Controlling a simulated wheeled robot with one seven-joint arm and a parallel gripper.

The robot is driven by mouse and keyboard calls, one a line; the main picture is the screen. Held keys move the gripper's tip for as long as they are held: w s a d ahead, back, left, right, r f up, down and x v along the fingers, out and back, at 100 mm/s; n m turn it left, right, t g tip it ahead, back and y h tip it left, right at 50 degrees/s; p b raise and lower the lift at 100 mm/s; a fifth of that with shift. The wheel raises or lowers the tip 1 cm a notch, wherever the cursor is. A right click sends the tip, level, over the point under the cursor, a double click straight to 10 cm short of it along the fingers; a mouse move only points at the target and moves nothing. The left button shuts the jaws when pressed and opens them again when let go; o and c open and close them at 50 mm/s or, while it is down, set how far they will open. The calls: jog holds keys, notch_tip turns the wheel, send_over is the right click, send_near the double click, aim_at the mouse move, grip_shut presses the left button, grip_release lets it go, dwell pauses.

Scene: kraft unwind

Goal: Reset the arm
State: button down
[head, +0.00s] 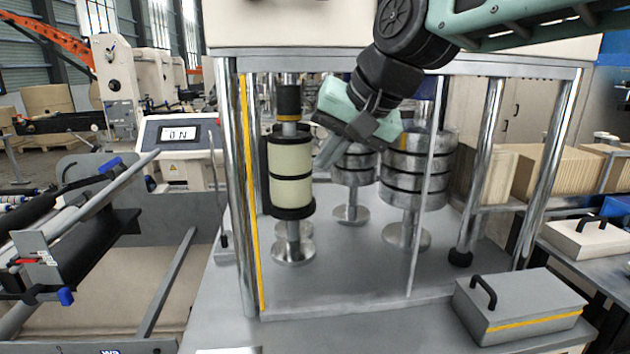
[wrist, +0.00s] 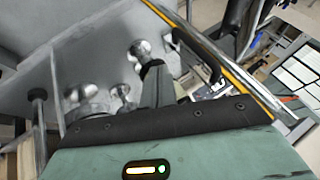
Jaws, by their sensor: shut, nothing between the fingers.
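My gripper (head: 326,154) is at the end of my green and black arm, which reaches in from the upper right in the head view. Its fingers point down and to the left, inside the metal frame, just right of a cream roll with black bands (head: 291,172). The fingers are together with nothing between them. In the wrist view the gripper's fingers (wrist: 157,80) stick out past a dark pad, above a grey plate. I cannot tell whether the fingers touch the roll.
Stacked metal cylinders (head: 415,172) stand behind and right of my gripper. A chrome post with a yellow stripe (head: 250,190) is at the left. A grey lidded box (head: 520,304) sits at the front right. A display reading "0 N" (head: 178,133) stands at the left.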

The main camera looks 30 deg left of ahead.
jog(key=shift+d+r, duration=0.25)
jog(key=shift+r, duration=0.1)
jog(key=s+d+f+h+b, duration=0.1)
jog(key=s+d+f+h, duration=0.1)
jog(key=s+d+f, duration=0.5)
jog(key=s+d+f+n+g+h+b, duration=0.1)
jog(key=s+d+f, duration=0.6)
jog(key=d, duration=0.9)
jog(key=s+d+f+n+g+h+b, duration=0.1)
jog(key=s+d+f+h+b, duration=0.1)
jog(key=s+d+f, duration=0.5)
jog(key=d+f+h, duration=0.1)
jog(key=d+f, duration=0.2)
jog(key=d, duration=0.2)
jog(key=shift+s+f+h, duration=0.15)
jog(key=shift+f+h, duration=0.15)
